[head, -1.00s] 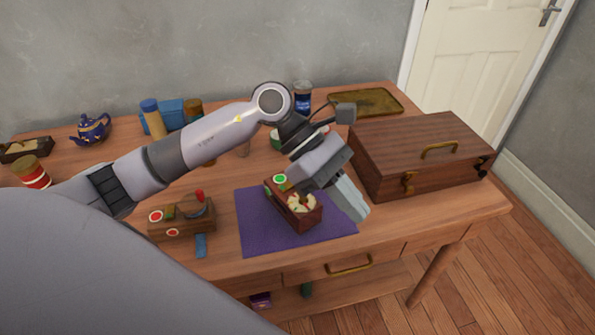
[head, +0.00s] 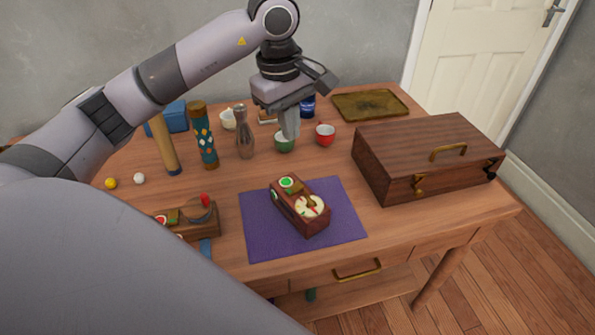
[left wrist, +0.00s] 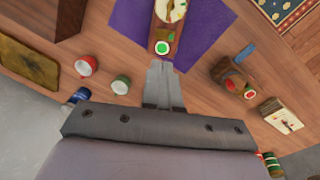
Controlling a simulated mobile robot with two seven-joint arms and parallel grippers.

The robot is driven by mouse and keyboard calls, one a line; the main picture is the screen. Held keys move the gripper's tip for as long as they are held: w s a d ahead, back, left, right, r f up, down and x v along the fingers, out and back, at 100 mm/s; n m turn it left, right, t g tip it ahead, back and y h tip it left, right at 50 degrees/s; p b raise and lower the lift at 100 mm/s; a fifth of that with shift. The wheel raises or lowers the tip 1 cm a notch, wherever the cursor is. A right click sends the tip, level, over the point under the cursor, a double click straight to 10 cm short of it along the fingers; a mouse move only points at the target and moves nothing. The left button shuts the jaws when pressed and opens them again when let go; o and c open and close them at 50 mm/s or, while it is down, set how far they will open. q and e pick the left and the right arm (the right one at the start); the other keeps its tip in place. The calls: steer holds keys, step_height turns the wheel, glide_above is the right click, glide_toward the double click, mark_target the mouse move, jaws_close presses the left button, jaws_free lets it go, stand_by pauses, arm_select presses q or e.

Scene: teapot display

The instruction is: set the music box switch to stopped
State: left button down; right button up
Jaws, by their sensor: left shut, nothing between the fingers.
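A small dark wooden box (head: 298,222) stands on a purple mat (head: 262,240). It has a white-rimmed green disc (head: 287,184) at its far end and a cream round face (head: 309,205) at its near end. I take it for the music box; its switch position is too small to tell. In the left wrist view the green disc (left wrist: 162,47) lies just beyond the fingertips in the picture. My left gripper (head: 290,135) is shut and empty, above the table behind the box and apart from it. My right gripper is not in view.
Another wooden box (head: 205,226) with red discs and a red-knobbed lever stands left of the mat. A large wooden case (head: 430,150) stands right. Behind are a red cup (head: 325,135), a green cup (head: 284,146) and a patterned cylinder (head: 203,140). The mat around the box is clear.

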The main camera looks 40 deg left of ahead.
mark_target(298, 187)
arm_select(q)
steer(key=f, duration=0.4)
steer(key=w+f, duration=0.1)
steer(key=f, duration=0.9)
steer(key=shift+w+d+p, duration=0.3)
steer(key=shift+d+p, duration=0.05)
steer(key=shift+p, duration=0.05)
steer(key=shift+w+f+b, duration=0.1)
steer(key=shift+f+b, duration=0.2)
steer(key=shift+b, duration=0.3)
steer(key=shift+r, duration=0.1)
steer(key=shift+s, duration=0.2)
